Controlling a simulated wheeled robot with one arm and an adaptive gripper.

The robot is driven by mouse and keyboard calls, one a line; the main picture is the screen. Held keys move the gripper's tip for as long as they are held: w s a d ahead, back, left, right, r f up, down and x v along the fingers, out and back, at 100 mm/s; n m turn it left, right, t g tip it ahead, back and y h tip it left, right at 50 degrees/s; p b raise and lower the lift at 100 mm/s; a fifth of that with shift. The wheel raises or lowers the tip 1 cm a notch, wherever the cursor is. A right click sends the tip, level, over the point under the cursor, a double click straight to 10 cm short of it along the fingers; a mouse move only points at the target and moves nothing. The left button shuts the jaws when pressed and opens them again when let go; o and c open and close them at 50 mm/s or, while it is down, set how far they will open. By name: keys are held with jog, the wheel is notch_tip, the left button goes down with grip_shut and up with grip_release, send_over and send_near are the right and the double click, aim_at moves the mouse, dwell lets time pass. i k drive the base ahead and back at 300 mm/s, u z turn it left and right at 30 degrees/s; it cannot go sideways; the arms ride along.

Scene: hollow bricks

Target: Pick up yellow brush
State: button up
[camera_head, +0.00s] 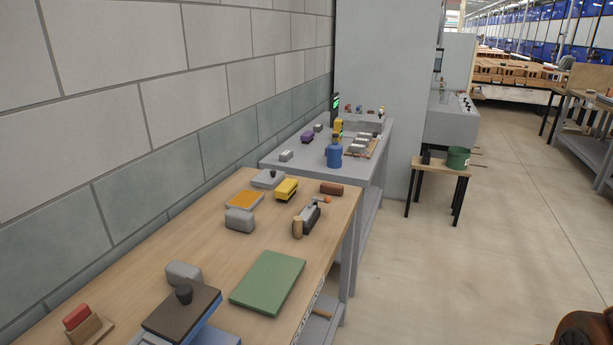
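A yellow block-shaped thing with a dark underside (287,187), which looks like the yellow brush, sits on the wooden workbench (190,235) near its far end. It stands clear on top, with a grey block with a dark knob (268,178) behind it to the left. My gripper is not in view.
Around it are an orange-topped pad (244,199), a grey rounded block (239,220), a brown roll (331,188) and a dark tool (310,216). A green board (268,282) lies nearer. A grey table (300,157) adjoins beyond; a block wall runs left.

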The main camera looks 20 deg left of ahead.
aim_at(285, 190)
jog(key=i, duration=2.6)
jog(key=u, duration=3.95)
